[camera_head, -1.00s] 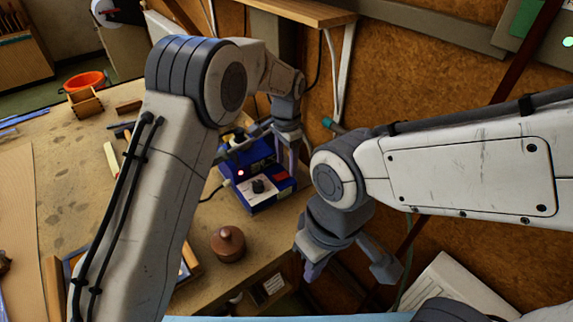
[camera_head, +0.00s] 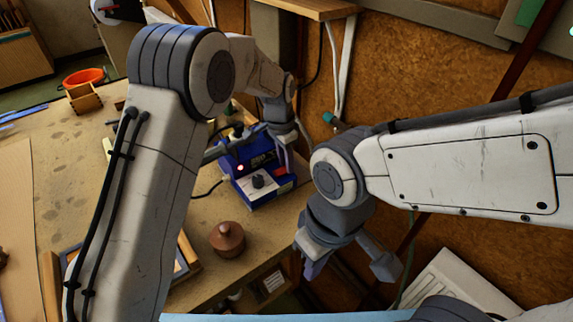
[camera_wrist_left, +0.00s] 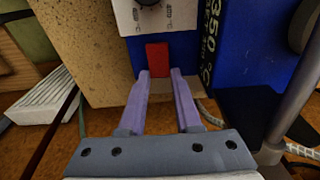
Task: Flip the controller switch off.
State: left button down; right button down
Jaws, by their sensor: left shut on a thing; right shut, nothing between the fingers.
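The blue controller (camera_head: 267,195) stands on the bench, with a pale front plate, a dark knob (camera_head: 258,181) and a glowing red light (camera_head: 240,167). Its red switch (camera_wrist_left: 157,59) shows in the left wrist view, below the pale plate, between my fingertips. My left gripper (camera_wrist_left: 160,73) is shut on the switch, one finger at each side. In the head view my left gripper (camera_head: 283,165) reaches down at the controller's right end and partly covers it. My right gripper (camera_head: 315,268) is shut and empty, to the right of the bench front, apart from the controller.
A brown lidded pot (camera_head: 228,239) stands in front of the controller. A framed panel (camera_head: 186,262) lies partly behind my left arm. A wall bracket stands behind the controller.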

aim_at(276, 173)
pick_arm(q)
jog(key=shift+s+a+f+t+h+b, duration=0.15)
jog(key=shift+t+h+b, duration=0.3)
jog(key=shift+b, duration=0.5)
jog(key=shift+r+h+b, duration=0.2)
jog(key=shift+h+b, duration=0.05)
jog(key=shift+b, duration=0.05)
jog(key=shift+r, duration=0.1)
pick_arm(e)
notch_tip(276, 173, down, 4)
jog(key=shift+r, duration=0.25)
pick_arm(q)
jog(key=c, duration=0.6)
grip_release()
jog(key=v, duration=1)
jog(key=shift+r+b, duration=0.2)
jog(key=shift+b, duration=0.1)
pick_arm(e)
jog(key=shift+f, duration=0.35)
pick_arm(q)
jog(key=shift+s+a, duration=0.1)
